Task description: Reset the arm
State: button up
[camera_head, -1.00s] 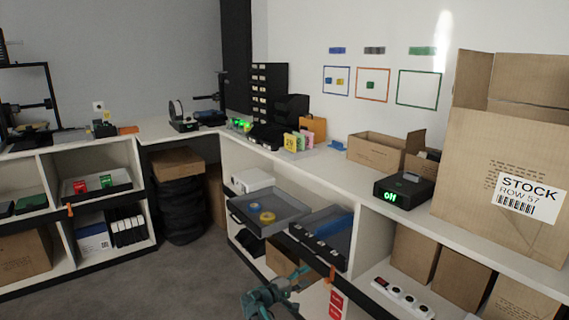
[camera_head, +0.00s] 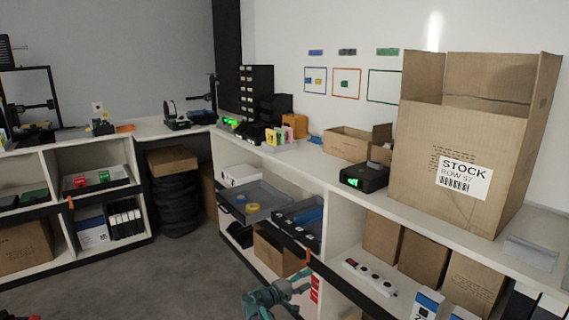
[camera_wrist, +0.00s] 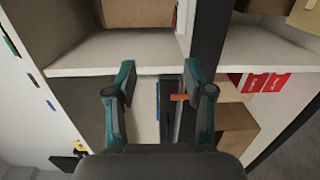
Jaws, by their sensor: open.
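My gripper (camera_head: 277,297) shows at the bottom middle of the head view, in front of the shelving under the counter. In the wrist view my gripper (camera_wrist: 160,95) has its two teal and dark fingers spread apart with a wide gap. Nothing is held between them. Behind the gap are a white shelf panel, a dark upright and a small orange piece (camera_wrist: 179,97); I cannot tell their distance from the fingers. The rest of my arm is mostly out of the head view.
The white counter (camera_head: 420,201) holds a large open STOCK carton (camera_head: 420,160) and a black box with a green display (camera_head: 364,177). Grey pull-out trays (camera_head: 262,190) jut from the shelves. A power strip (camera_head: 370,276) lies on a lower shelf.

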jog(key=s+d+f+m+g+y+b, duration=0.1)
jog(key=s+d+f+g+y, duration=0.15)
jog(key=s+f+g, duration=0.5)
jog(key=s+d+f+m+g+y+b, duration=0.15)
jog(key=s+d+f, duration=0.25)
jog(key=s+f, duration=0.7)
jog(key=s+d+f+m+g+y+b, duration=0.1)
jog(key=s+d+f+g, duration=0.3)
jog(key=s, duration=1)
jog(key=s+a+f+m+g+y+b, duration=0.1)
jog(key=s+f+g+y+b, duration=0.2)
jog(key=s, duration=0.9)
jog(key=s+f+m+g+y+b, duration=0.1)
jog(key=s+f+g+y+b, duration=0.2)
jog(key=s, duration=0.8)
jog(key=s+a+f+m+g+y+b, duration=0.1)
jog(key=s+f+g+y, duration=0.3)
jog(key=s, duration=0.8)
jog(key=w+r+t+p, duration=0.3)
jog(key=r+p, duration=0.6)
jog(key=p, duration=0.6)
jog(key=w+r+t+p, duration=0.3)
jog(key=r+p, duration=0.5)
jog(key=p, duration=0.6)
jog(key=shift+d+r+t+p, duration=0.25)
jog(key=shift+r+t+p, duration=0.05)
jog(key=shift+r+p, duration=0.1)
jog(key=shift+w+f+m, duration=0.1)
jog(key=shift+m, duration=0.15)
